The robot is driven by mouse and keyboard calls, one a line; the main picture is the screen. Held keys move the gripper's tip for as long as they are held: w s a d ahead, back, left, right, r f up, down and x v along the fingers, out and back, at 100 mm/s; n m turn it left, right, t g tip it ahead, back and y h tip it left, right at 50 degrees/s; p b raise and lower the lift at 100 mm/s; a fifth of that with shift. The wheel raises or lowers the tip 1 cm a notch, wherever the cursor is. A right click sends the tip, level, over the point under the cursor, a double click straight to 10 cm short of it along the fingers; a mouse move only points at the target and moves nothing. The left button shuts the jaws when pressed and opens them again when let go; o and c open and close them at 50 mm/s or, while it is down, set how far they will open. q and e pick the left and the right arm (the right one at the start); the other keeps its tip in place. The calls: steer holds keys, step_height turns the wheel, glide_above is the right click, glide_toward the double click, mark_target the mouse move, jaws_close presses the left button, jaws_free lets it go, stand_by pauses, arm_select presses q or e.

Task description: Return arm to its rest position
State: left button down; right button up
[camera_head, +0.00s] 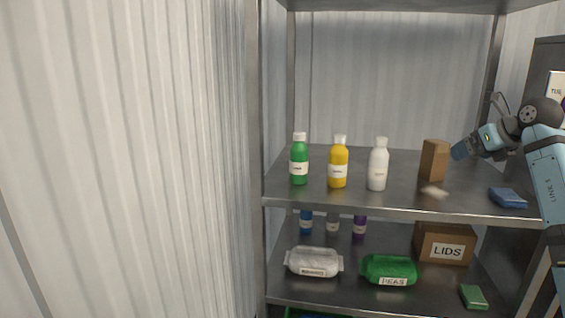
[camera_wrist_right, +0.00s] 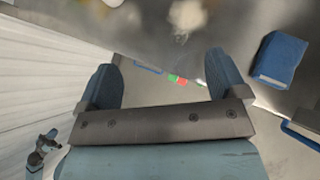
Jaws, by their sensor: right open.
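My right arm comes in from the right edge in the head view. My right gripper (camera_head: 461,149) is above the upper shelf, close to the right of a brown box (camera_head: 434,160). In the right wrist view, the two blue fingers of the right gripper (camera_wrist_right: 165,75) are spread apart with nothing between them. The left gripper cannot be made out in either view.
The metal upper shelf (camera_head: 320,197) holds green (camera_head: 299,163), yellow (camera_head: 338,166) and white (camera_head: 378,167) bottles, a pale blurred item (camera_head: 434,192) and a blue item (camera_head: 507,198). A corrugated wall (camera_head: 130,150) fills the left.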

steer(key=w+a+f+n+y, duration=0.1)
steer(key=w+a+f+y, duration=0.15)
steer(key=a+f, duration=0.45)
steer(key=s+a+f+m+t+y, duration=0.1)
steer(key=s+a+f+m+y, duration=0.1)
steer(key=s+a+f+y, duration=0.55)
steer(key=s+a+f+m+t+y, duration=0.1)
steer(key=s+a+f+y, duration=0.25)
steer(key=a, duration=0.65)
steer(key=s+a+f+m+h, duration=0.3)
steer(key=s+f+m+h, duration=0.3)
steer(key=s+f+m, duration=0.8)
steer(key=s+a+f+m+h, duration=0.3)
steer(key=s+f+m+h, duration=0.3)
steer(key=s+f+m, duration=0.85)
arm_select(q)
step_height(320, 180, up, 17)
steer(key=a+g+y+p, duration=0.1)
steer(key=a+p, duration=0.1)
steer(key=p, duration=2.8)
steer(key=shift+s+a, duration=0.2)
steer(key=shift+s, duration=0.25)
arm_select(e)
step_height(320, 180, up, 21)
steer(key=s+d+m+h, duration=0.1)
steer(key=s+d+m, duration=0.1)
steer(key=m, duration=0.3)
steer(key=shift+s+d+r, duration=0.15)
steer(key=shift+s, duration=0.3)
